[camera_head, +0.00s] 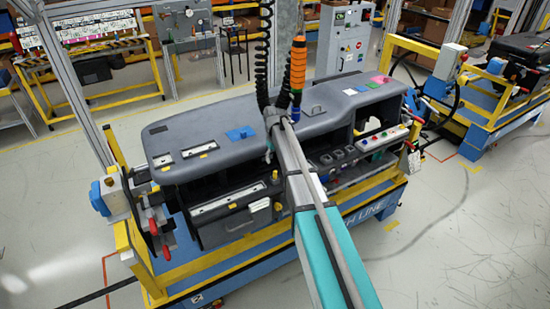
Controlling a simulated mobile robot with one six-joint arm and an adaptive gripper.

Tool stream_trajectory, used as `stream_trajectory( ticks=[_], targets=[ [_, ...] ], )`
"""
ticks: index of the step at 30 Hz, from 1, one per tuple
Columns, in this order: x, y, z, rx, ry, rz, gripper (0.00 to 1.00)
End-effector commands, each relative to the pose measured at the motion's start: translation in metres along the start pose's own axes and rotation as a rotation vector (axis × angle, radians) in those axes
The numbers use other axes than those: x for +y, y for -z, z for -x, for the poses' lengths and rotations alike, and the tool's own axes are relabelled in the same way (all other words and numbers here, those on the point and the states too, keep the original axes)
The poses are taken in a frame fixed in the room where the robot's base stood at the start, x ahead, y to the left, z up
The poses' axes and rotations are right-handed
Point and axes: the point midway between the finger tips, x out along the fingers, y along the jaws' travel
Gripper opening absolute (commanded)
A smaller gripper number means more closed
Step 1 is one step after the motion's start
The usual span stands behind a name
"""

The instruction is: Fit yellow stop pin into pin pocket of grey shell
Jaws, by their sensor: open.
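The grey shell (215,120) is the long dashboard body on the blue and yellow line stand. A small upright yellow piece (275,175), which looks like the stop pin, shows at the shell's front, just left of my arm. My gripper (269,157) hangs at the far end of my arm, over the shell's front edge and above the yellow piece, apart from it. It is small in view, open, and I see nothing in it. The pin pocket cannot be made out at this size.
Coiled black hoses (265,50) and an orange-handled hanging tool (298,65) hang close to my arm. Light strips (228,200) and small parts line the shell's front. Red-handled clamps (153,226) stand at the left end. Floor in front is clear.

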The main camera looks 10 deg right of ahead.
Motion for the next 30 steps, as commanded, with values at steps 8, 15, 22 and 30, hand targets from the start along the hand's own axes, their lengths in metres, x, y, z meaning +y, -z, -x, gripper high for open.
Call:
stream_trajectory(
  ticks=[8,15,22,30],
  targets=[
    [0.0,0.0,0.0113,0.0,0.0,0.0,0.64],
    [0.0,0.0002,0.0111,0.0,0.001,0.0,0.64],
    [0.0,0.0002,0.0111,0.0,0.001,0.0,0.64],
    [0.0,0.0002,0.0111,0.0,0.001,0.0,0.64]
  ],
)
